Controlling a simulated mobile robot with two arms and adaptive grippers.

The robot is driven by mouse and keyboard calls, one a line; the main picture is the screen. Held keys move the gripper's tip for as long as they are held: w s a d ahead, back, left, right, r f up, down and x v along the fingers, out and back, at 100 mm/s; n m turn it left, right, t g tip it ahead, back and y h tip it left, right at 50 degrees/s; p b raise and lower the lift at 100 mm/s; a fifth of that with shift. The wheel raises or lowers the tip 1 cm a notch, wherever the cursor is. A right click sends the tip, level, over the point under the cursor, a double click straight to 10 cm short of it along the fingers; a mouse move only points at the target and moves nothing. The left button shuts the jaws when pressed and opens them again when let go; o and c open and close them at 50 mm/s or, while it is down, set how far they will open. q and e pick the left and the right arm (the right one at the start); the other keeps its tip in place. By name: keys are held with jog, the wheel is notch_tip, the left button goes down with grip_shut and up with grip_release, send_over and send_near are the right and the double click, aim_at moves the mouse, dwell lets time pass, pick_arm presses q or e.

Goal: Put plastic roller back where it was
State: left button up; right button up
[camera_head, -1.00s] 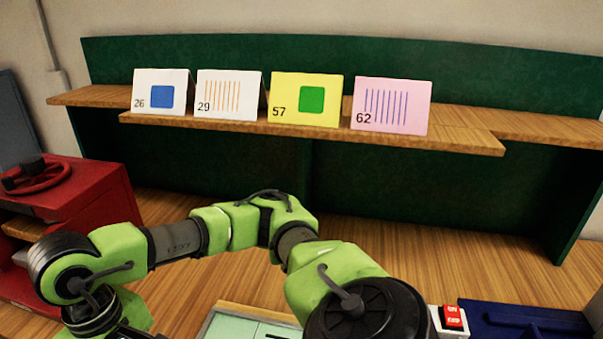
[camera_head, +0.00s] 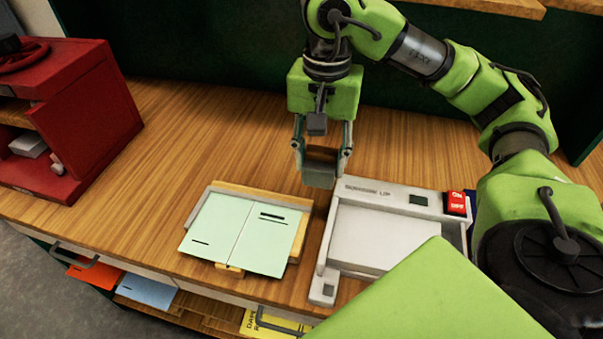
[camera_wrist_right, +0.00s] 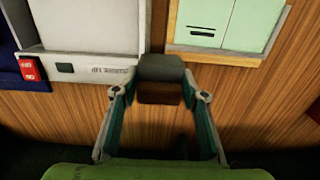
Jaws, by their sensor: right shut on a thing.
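The plastic roller, a dark grey and brown block-like piece (camera_head: 320,172), is between the fingertips of my right gripper (camera_head: 321,160). The gripper is shut on it and points down over the wooden table, behind the gap between the green folder and the white machine. The right wrist view also shows the roller (camera_wrist_right: 160,68) between the two fingers. I cannot tell from these views whether it touches the tabletop. My left gripper is not in view.
A pale green folder (camera_head: 246,230) lies on a wooden board. Beside it stands a white machine (camera_head: 375,240) with a red ON/OFF switch (camera_head: 456,203). A red cabinet (camera_head: 70,120) is at left. The tabletop (camera_head: 200,130) between is bare. Coloured sheets lie below the front edge.

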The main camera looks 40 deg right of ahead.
aim_at(312, 144)
jog(key=w, duration=0.1)
jog(key=w+f, duration=0.1)
jog(key=w, duration=0.1)
jog(key=shift+w+d+f, duration=0.15)
jog(key=shift+d, duration=0.1)
jog(key=w+d+f+p, duration=0.1)
jog(key=w+f, duration=0.1)
jog(key=w, duration=0.1)
jog(key=w+d+f, duration=0.1)
jog(key=w+f, duration=0.2)
jog(key=w+d+f+p, duration=0.1)
jog(key=w+f, duration=0.1)
jog(key=w, duration=0.1)
jog(key=shift+w+f+p, duration=0.25)
jog(key=shift+f+p, duration=0.05)
jog(key=shift+f, duration=0.1)
jog(key=f+p, duration=0.1)
jog(key=f, duration=0.2)
jog(key=shift+w+d+p, duration=0.1)
jog(key=shift+w+p, duration=0.1)
jog(key=shift+p, duration=0.15)
jog(key=shift+f, duration=0.3)
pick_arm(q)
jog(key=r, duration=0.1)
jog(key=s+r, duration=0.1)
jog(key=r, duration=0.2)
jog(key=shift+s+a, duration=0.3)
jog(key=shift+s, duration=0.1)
